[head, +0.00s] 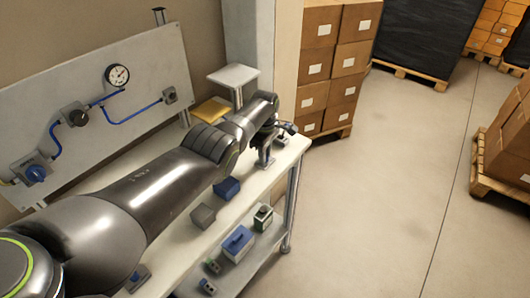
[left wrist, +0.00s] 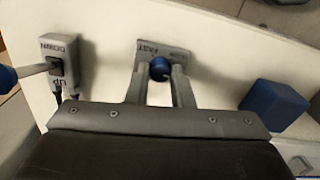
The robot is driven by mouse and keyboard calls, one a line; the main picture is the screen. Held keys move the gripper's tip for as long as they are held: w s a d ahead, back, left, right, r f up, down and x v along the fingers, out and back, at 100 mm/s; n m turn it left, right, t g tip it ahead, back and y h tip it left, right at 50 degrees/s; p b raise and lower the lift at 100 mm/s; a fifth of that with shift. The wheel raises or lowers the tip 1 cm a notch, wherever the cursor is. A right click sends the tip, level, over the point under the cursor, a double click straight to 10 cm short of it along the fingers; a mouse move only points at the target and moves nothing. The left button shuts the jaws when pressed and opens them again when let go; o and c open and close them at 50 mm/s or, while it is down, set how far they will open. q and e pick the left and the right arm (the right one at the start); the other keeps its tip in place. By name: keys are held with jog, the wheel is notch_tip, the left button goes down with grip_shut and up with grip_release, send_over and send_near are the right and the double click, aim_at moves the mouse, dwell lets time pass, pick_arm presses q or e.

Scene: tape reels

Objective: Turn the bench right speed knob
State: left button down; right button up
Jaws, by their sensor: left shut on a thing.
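The speed knob (left wrist: 160,69) is blue and round in the left wrist view, on a small grey plate marked FAST and SLOW (left wrist: 145,51) near the right end of the bench. My left gripper (left wrist: 160,76) is shut on the knob, one finger on each side. In the head view my left gripper (head: 264,158) points down at the bench top, and it hides the knob and its plate. My right gripper is not in view.
A switch box (left wrist: 63,64) marked DOWN and UP, with a lever, is left of the knob in the wrist view. A blue block (head: 228,188) and grey block (head: 203,216) sit on the bench top (head: 285,157). A wall panel (head: 150,70) stands behind.

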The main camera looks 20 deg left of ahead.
pick_arm(q)
jog(key=shift+w+r, duration=0.1)
jog(key=shift+r, duration=0.05)
dwell(0.3)
jog(key=c, duration=1.3)
grip_release()
notch_tip(320, 180, up, 5)
jog(key=p, duration=0.2)
jog(key=shift+r+p, duration=0.1)
jog(key=shift+p, duration=0.3)
notch_tip(320, 180, up, 12)
jog(key=shift+r+b, duration=0.1)
jog(key=shift+b, duration=0.75)
